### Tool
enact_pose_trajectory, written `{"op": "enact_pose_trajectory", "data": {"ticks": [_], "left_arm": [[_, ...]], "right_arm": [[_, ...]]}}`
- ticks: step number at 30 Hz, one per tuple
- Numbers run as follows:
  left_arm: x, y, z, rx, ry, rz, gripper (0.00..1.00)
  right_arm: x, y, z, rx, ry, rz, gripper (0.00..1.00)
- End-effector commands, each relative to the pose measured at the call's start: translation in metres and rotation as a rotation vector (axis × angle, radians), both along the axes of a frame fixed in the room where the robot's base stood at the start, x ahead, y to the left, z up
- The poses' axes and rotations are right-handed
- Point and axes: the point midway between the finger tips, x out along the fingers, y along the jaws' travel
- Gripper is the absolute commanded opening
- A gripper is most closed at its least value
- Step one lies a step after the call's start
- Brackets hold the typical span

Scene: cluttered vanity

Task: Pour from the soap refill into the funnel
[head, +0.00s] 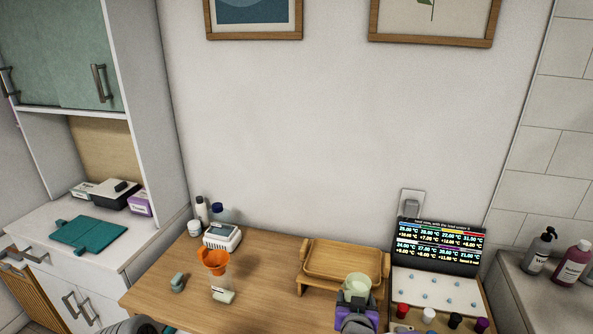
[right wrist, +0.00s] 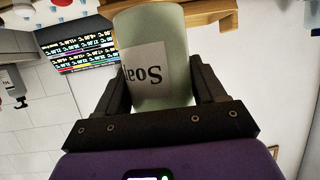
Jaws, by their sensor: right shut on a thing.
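The soap refill (head: 357,284) is a pale green container at the lower right of the head view. My right gripper (head: 357,297) is shut on it, in front of the wooden tray. In the right wrist view the refill (right wrist: 158,60) sits between the two dark fingers (right wrist: 163,85), and its white "Soap" label appears upside down. The orange funnel (head: 214,261) stands well to the left, on top of a clear bottle (head: 221,284) on the wooden table. The refill is apart from the funnel.
A wooden tray stand (head: 345,258) is behind the refill. A white device (head: 222,236) is behind the funnel. The table between funnel and tray is clear.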

Motion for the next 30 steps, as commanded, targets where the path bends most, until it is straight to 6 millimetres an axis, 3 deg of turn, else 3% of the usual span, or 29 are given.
{"op": "enact_pose_trajectory", "data": {"ticks": [9, 24, 26, 30], "left_arm": [[0.0, 0.0, 0.0, 0.0, 0.0, 0.0, 0.43], [0.0, 0.0, 0.0, 0.0, 0.0, 0.0, 0.43], [0.0, 0.0, 0.0, 0.0, 0.0, 0.0, 0.43], [0.0, 0.0, 0.0, 0.0, 0.0, 0.0, 0.43]], "right_arm": [[0.006, -0.021, 0.005, 0.001, -0.002, 0.153, 0.21], [0.006, -0.024, 0.005, -0.001, -0.003, 0.191, 0.21], [0.005, -0.024, 0.0, -0.004, -0.001, 0.189, 0.21], [-0.005, -0.025, -0.031, -0.02, 0.006, 0.181, 0.21]]}}
